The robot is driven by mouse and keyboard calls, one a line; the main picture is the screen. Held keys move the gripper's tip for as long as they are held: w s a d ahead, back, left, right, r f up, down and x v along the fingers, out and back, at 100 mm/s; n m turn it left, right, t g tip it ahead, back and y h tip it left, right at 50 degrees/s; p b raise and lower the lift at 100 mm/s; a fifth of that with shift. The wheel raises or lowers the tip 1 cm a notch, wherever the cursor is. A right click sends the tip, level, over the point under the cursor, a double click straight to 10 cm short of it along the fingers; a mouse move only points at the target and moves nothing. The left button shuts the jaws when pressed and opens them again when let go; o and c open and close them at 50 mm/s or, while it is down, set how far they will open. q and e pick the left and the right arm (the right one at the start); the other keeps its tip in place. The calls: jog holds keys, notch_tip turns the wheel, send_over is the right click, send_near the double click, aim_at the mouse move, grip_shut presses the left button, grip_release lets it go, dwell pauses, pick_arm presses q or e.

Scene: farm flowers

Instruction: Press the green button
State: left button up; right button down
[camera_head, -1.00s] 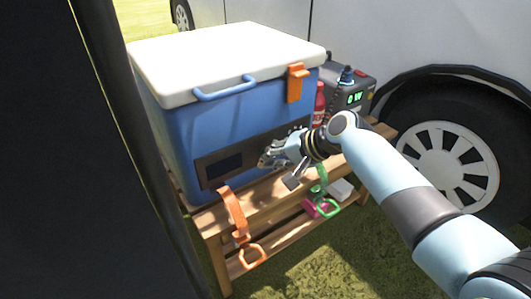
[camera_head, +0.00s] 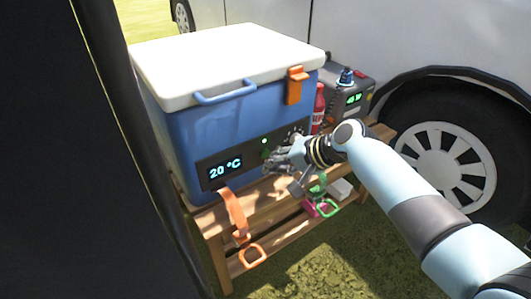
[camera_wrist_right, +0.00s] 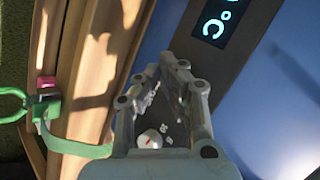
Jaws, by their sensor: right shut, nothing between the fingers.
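The blue cooler (camera_head: 220,118) with a white lid stands on a wooden bench. Its dark front panel has a lit display (camera_head: 225,169) reading 20 °C, which also shows at the top of the right wrist view (camera_wrist_right: 215,25). A small green light (camera_head: 264,141) glows on the panel, and the green button (camera_head: 266,154) appears just below it, beside my fingers. My right gripper (camera_head: 272,160) is shut and empty, close in front of the panel's right part. A white knob (camera_wrist_right: 150,139) with a red mark shows between the finger links in the wrist view. My left gripper is out of view.
A power box (camera_head: 350,92) with a lit green display and a red bottle (camera_head: 319,105) stand right of the cooler. Orange (camera_head: 234,213) and green (camera_head: 318,190) straps hang from the bench (camera_head: 222,228). A van wheel (camera_head: 447,160) is at the right.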

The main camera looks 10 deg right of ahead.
pick_arm(q)
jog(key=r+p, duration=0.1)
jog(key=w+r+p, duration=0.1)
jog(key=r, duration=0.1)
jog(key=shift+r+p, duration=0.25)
jog(key=shift+p, duration=0.05)
pick_arm(e)
jog(key=s, duration=0.1)
jog(key=s+d, duration=0.1)
jog(key=s, duration=0.3)
jog(key=shift+d+r, duration=0.1)
jog(key=shift+d, duration=0.3)
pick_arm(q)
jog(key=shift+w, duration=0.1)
pick_arm(e)
jog(key=shift+s, duration=0.1)
